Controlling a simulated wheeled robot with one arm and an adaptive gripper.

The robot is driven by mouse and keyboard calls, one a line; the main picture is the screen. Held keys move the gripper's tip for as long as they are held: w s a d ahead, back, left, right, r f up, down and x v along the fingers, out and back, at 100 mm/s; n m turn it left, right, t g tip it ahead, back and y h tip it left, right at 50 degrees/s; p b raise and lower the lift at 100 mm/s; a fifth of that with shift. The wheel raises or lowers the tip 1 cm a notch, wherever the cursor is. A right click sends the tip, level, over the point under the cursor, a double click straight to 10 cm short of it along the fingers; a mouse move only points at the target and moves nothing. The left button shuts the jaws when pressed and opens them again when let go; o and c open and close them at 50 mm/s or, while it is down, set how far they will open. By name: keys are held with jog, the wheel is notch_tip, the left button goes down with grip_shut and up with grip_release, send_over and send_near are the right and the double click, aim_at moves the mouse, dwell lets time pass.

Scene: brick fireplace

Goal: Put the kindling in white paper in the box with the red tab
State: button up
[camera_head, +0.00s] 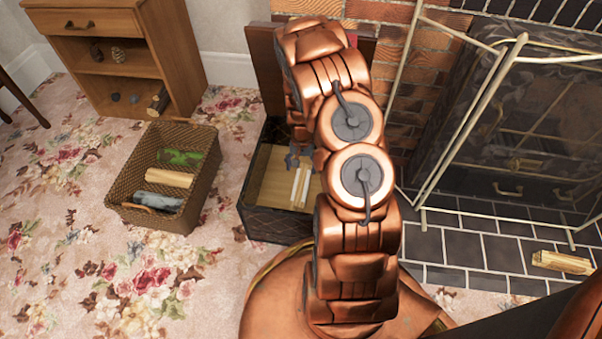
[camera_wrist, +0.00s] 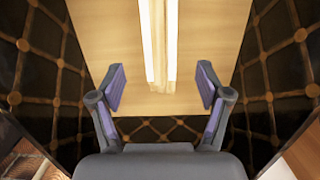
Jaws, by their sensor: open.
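The kindling in white paper shows as pale strips with a light wood strip between them (camera_wrist: 158,45), lying inside the dark quilted box (camera_head: 268,228). It also shows in the head view (camera_head: 300,187), partly hidden by my arm. The box has a pale wooden floor, and its dark red lid stands open behind it. A bright red patch, perhaps the red tab (camera_head: 354,41), shows beside my arm. My gripper (camera_wrist: 160,76) is open over the box, its fingers apart on either side of the kindling's near end, not visibly touching it. In the head view my arm mostly hides the gripper.
A wicker basket (camera_head: 128,192) left of the box holds a green item, a tan bundle and a grey bundle. A wooden cabinet (camera_head: 105,22) stands behind it. A wood bundle (camera_head: 562,262) lies on the tiled hearth at right, by the fire screen (camera_head: 470,110). Carpet at front left is clear.

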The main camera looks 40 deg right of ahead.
jog(key=s+a+r+n, duration=0.1)
jog(key=s+a+r, duration=0.2)
jog(key=a+r, duration=0.35)
jog(key=s+a+r+n+g, duration=0.1)
jog(key=s+a+r+n, duration=0.15)
jog(key=r, duration=0.75)
jog(key=s+a+r+n, duration=0.1)
jog(key=s+a+r, duration=0.2)
jog(key=a+r, duration=0.4)
jog(key=s+a+r+n, duration=0.1)
jog(key=s+a+r, duration=0.1)
jog(key=s, duration=0.4)
jog(key=s+a+r+n+g, duration=0.1)
jog(key=s+a+r+n, duration=0.1)
jog(key=s+r, duration=0.3)
jog(key=s+a+r+n+h, duration=0.1)
jog(key=s+a+r+n, duration=0.1)
jog(key=s, duration=0.6)
notch_tip(320, 180, up, 2)
jog(key=shift+s+a, duration=0.4)
jog(key=shift+a, duration=0.3)
